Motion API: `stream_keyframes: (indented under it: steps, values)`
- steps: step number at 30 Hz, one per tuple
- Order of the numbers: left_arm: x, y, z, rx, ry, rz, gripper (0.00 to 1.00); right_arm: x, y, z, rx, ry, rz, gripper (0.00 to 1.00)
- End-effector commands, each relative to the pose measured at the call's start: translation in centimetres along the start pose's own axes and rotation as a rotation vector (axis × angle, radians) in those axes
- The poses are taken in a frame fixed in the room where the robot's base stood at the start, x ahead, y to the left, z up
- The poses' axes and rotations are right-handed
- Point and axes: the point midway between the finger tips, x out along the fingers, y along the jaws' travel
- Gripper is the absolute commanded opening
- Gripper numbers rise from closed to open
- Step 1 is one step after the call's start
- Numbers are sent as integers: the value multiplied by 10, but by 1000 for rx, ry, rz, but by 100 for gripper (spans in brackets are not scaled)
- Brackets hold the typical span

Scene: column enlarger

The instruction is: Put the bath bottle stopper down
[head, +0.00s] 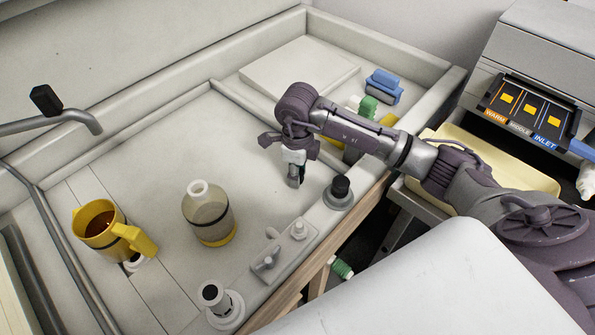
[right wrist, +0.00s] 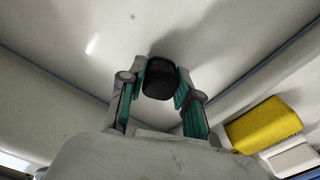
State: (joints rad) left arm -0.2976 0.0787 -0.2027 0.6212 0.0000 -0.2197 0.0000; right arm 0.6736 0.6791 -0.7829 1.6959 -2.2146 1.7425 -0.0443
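My right gripper (head: 293,172) reaches in from the right over the sink floor, pointing down. In the right wrist view its green-padded fingers (right wrist: 160,95) are closed around a dark, rounded stopper (right wrist: 159,76), with a finger at each side. The stopper is hard to make out in the head view. Its gap to the surface below cannot be told. A translucent bottle (head: 208,214) with a white neck and yellow base stands upright left of the gripper, apart from it. My left gripper is not in view.
A yellow jug (head: 108,232) with brown liquid stands at the left near a metal pipe (head: 65,118). A black-topped fitting (head: 340,188) and valves (head: 267,263) line the sink's front ledge. A pale board (head: 300,72) and blue item (head: 384,84) lie behind. The sink floor around the gripper is clear.

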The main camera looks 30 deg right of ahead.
Motion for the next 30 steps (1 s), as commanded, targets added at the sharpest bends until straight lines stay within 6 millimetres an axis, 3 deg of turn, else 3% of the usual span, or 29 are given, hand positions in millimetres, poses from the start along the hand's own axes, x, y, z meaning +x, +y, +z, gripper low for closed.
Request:
stream_keyframes:
  steps: [1,4,17,30]
  values:
    - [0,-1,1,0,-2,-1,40,0,0,0,0,0,0,42]
    - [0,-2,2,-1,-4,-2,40,0,0,0,1,1,0,57]
    - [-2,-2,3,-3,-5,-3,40,-11,-1,1,0,-3,-2,57]
    - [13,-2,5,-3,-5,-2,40,-99,-1,1,0,-3,-3,57]
